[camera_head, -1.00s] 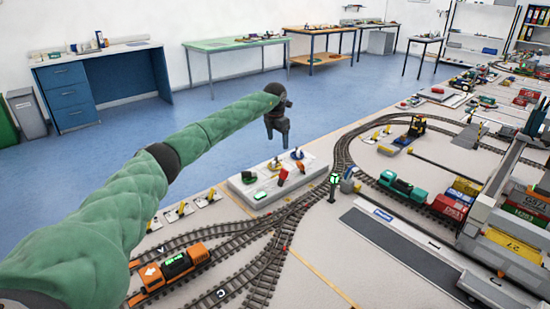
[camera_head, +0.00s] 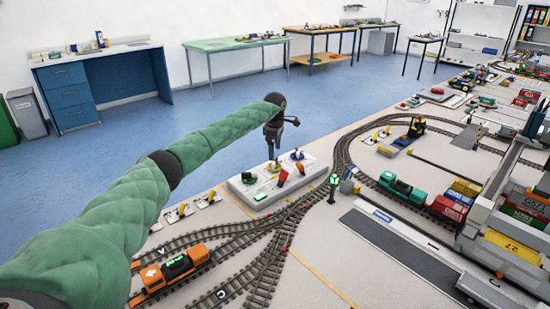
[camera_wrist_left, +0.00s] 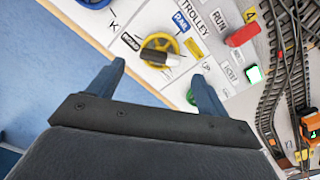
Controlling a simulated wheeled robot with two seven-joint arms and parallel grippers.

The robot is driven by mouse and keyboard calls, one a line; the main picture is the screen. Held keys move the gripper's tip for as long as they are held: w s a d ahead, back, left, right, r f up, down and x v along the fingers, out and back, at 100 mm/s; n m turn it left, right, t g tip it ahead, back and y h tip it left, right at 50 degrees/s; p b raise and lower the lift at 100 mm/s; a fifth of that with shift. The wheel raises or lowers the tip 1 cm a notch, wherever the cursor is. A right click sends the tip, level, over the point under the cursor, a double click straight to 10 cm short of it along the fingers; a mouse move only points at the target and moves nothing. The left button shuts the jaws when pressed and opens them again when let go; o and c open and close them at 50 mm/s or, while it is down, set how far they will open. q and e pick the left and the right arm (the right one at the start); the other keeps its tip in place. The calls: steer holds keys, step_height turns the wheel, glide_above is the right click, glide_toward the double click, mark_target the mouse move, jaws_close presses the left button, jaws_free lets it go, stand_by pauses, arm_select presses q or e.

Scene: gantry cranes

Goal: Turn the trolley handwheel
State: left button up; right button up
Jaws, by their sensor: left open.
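The control panel (camera_head: 247,187) is a pale block at the table's left edge. In the left wrist view a yellow handwheel (camera_wrist_left: 149,43) carries a dark, white-ended grip (camera_wrist_left: 155,57). A TROLLEY label (camera_wrist_left: 193,18) is above and right of it; I cannot tell for sure which wheel it names. A blue wheel (camera_wrist_left: 95,3) is cut off at the top edge. My left gripper (camera_head: 272,154) hangs over the panel, pointing down. In the wrist view its open fingers (camera_wrist_left: 157,74) are either side of the yellow wheel's lower edge; contact is not clear. My right gripper is out of view.
Open blue floor (camera_head: 220,103) is behind.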

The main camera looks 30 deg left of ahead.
mark_target(275, 161)
arm_select(q)
step_height(275, 161, down, 4)
steer(key=shift+f+p, duration=0.1)
steer(key=shift+p, duration=0.25)
steer(key=shift+f, duration=0.2)
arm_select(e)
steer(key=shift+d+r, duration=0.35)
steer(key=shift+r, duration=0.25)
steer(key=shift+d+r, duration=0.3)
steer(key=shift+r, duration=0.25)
arm_select(q)
steer(key=c, duration=0.9)
steer(key=shift+c, duration=0.4)
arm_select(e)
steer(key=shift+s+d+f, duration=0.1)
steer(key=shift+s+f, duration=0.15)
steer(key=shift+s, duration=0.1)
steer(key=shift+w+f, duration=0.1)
